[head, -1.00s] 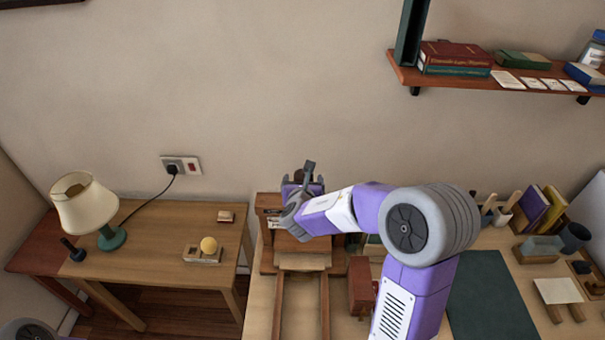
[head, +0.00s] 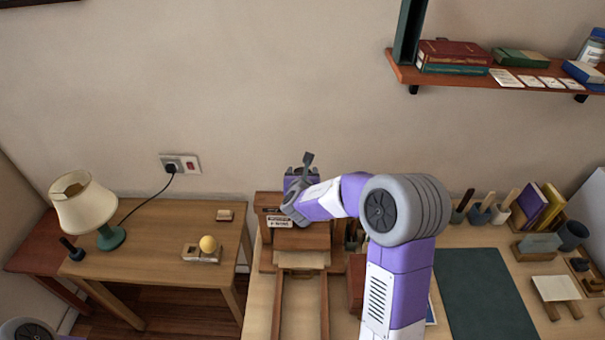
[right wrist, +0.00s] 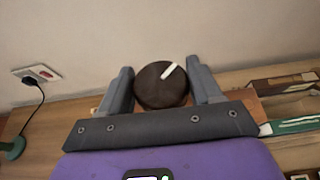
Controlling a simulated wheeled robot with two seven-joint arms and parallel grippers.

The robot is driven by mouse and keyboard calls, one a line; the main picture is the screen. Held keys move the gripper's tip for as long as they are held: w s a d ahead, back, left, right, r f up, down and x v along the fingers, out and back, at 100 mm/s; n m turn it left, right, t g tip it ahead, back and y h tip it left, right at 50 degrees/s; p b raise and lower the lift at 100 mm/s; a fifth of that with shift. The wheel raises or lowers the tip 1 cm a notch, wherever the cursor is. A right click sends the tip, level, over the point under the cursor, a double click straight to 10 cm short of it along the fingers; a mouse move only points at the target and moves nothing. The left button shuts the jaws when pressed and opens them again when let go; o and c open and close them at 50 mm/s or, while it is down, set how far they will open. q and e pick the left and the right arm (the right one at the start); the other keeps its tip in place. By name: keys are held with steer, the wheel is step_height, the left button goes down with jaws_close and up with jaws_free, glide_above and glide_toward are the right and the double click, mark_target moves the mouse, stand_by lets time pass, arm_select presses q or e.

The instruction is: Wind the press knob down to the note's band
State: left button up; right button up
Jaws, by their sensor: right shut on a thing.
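The press knob (right wrist: 160,86) is a dark round knob with a white pointer line, seen from above in the right wrist view. The pointer is tilted toward the upper right. My right gripper (right wrist: 162,88) has a finger on each side of the knob and is shut on it. In the head view my right gripper (head: 301,178) is over the top of the wooden press (head: 303,241) and hides the knob. A small label plate (head: 278,220) shows on the press's front, its writing too small to read. My left gripper is not in view.
A side table (head: 150,225) with a lamp (head: 85,206) and a yellow ball on a small stand (head: 207,246) is at the left. A dark green mat (head: 485,291) and holders are on the right. A wall shelf (head: 470,80) hangs at upper right.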

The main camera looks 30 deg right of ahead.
steer(key=shift+c, duration=0.3)
steer(key=shift+a+m+g+h, duration=0.1)
steer(key=shift+m+g+h, duration=0.4)
steer(key=shift+m+h, duration=0.15)
steer(key=m+g+h+p, duration=0.1)
steer(key=m+g+h, duration=0.1)
steer(key=m, duration=0.1)
steer(key=shift+w+r+m+g+h, duration=0.1)
steer(key=shift+m+g+h, duration=0.15)
steer(key=shift+g+h, duration=0.15)
steer(key=m+g+h+p, duration=0.1)
steer(key=m+g+p, duration=0.1)
steer(key=m+g, duration=0.1)
steer(key=shift+r+g+h, duration=0.1)
steer(key=shift+g+h, duration=0.2)
steer(key=shift+h, duration=0.05)
steer(key=shift+m+g+h+p, duration=0.3)
steer(key=shift+m+g+p, duration=0.95)
steer(key=shift+m+g, duration=0.65)
steer(key=shift+d+r+g, duration=0.1)
steer(key=shift+d+g, duration=0.1)
steer(key=shift+g, duration=0.1)
steer(key=o, duration=0.7)
steer(key=shift+o, duration=1.4)
steer(key=shift+a, duration=0.1)
